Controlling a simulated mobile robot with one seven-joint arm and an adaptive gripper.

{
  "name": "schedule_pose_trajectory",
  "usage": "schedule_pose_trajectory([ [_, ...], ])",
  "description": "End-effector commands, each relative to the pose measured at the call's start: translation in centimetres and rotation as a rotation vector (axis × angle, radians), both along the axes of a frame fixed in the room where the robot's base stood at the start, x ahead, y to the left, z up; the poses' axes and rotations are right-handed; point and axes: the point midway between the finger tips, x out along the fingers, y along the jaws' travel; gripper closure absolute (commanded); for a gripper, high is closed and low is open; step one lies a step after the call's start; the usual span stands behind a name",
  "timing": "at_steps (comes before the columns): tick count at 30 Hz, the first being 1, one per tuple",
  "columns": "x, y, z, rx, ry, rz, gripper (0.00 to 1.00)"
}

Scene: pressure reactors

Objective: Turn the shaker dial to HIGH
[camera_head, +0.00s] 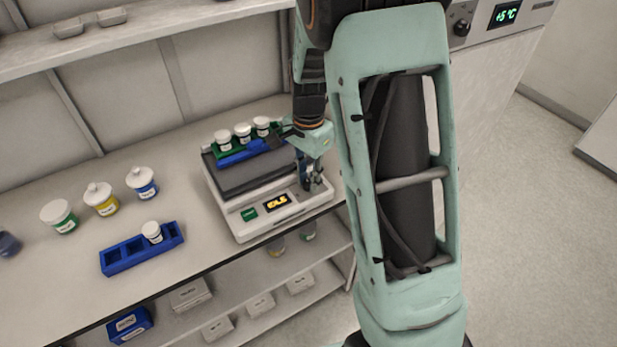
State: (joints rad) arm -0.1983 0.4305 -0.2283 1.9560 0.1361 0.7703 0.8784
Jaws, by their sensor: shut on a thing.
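The shaker (236,215) is a light grey box on the bench, with a dark platform on top. Its front panel carries a green button (249,215) and a small screen (277,203) with yellow text that seems to read IDLE. My gripper (315,188) points down at the right end of that panel and is shut on the shaker dial. The dial is mostly hidden behind the fingers, so its setting cannot be read.
Left on the bench are a blue rack (118,262) with one small jar (152,232) and several lidded jars (101,198). A shelf (150,28) runs above. A cabinet with a green display (506,13) stands at the right. Floor at far right is clear.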

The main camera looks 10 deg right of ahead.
Motion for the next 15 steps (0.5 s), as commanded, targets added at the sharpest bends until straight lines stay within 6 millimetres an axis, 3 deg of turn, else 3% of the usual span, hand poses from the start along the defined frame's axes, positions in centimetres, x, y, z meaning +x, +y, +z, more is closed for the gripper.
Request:
schedule_pose_trajectory([
  [2, 0.20, 0.00, 0.17, 0.000, -0.006, 0.000, 1.00],
  [3, 0.20, 0.00, 0.17, 0.000, -0.006, 0.001, 0.76],
  [4, 0.20, 0.01, 0.17, 0.000, -0.006, 0.001, 0.72],
  [15, 0.09, 0.01, 0.05, 0.000, -0.002, 0.001, 0.71],
])
